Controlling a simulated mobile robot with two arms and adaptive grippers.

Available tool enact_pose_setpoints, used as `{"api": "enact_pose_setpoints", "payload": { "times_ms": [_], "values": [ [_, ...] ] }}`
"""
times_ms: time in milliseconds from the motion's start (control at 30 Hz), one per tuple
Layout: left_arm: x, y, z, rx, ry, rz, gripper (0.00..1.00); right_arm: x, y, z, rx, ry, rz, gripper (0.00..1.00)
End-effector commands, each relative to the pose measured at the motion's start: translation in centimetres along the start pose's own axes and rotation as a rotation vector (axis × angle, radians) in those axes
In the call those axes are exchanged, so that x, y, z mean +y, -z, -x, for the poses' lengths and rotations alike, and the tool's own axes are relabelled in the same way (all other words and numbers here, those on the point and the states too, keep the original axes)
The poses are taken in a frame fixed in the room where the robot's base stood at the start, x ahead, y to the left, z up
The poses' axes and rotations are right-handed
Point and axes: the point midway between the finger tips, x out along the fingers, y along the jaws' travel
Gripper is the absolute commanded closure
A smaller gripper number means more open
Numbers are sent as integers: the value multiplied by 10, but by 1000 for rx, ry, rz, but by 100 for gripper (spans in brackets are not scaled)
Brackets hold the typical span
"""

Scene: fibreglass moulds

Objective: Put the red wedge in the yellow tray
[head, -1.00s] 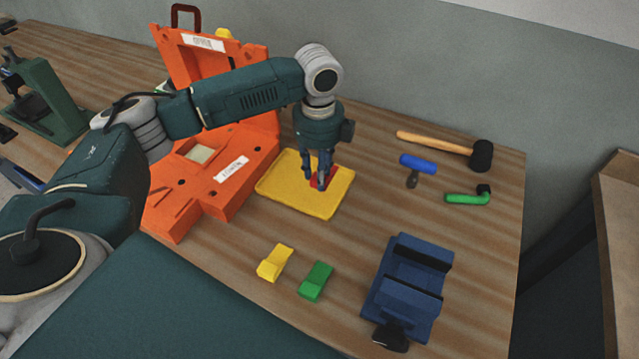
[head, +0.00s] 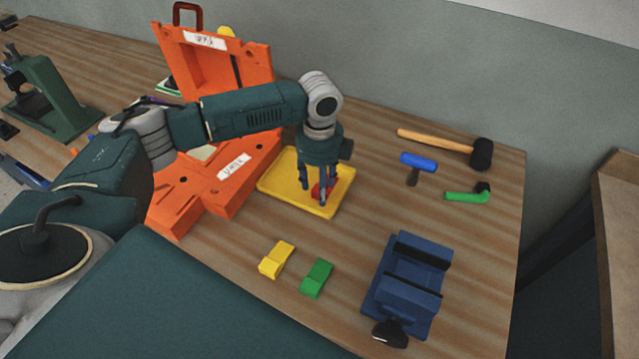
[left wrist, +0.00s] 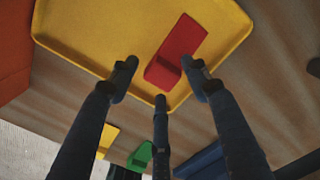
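The red wedge (left wrist: 176,52) lies in the yellow tray (left wrist: 85,38), near the tray's edge in the left wrist view. In the head view the red wedge (head: 318,190) is partly hidden behind my left gripper's fingers, within the yellow tray (head: 283,184). My left gripper (head: 318,192) is over the tray with its fingers spread. In the left wrist view the left gripper's fingers (left wrist: 160,85) stand apart around the wedge, with a gap on the left side. My right gripper is not in view.
A yellow wedge (head: 277,259) and a green wedge (head: 316,278) lie in front of the tray. A blue vise (head: 411,283) stands at the front right. An open orange mould (head: 225,178) is left of the tray. A mallet (head: 440,142), blue-headed tool (head: 418,161) and green tool (head: 466,197) lie right.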

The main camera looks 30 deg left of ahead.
Motion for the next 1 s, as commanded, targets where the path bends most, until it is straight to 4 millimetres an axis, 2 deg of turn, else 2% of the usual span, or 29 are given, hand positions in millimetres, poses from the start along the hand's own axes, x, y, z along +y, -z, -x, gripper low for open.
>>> {"api": "enact_pose_setpoints", "payload": {
  "times_ms": [233, 367, 800, 1000],
  "values": [
    [0, 0, 1, 0, 0, 0, 52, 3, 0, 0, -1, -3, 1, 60],
    [0, 0, 11, 0, 1, 1, 52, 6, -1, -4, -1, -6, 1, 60],
    [-1, 0, 98, 0, 3, 1, 52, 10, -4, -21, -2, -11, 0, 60],
    [-1, 0, 120, 0, 1, 2, 52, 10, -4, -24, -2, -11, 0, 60]
  ]
}}
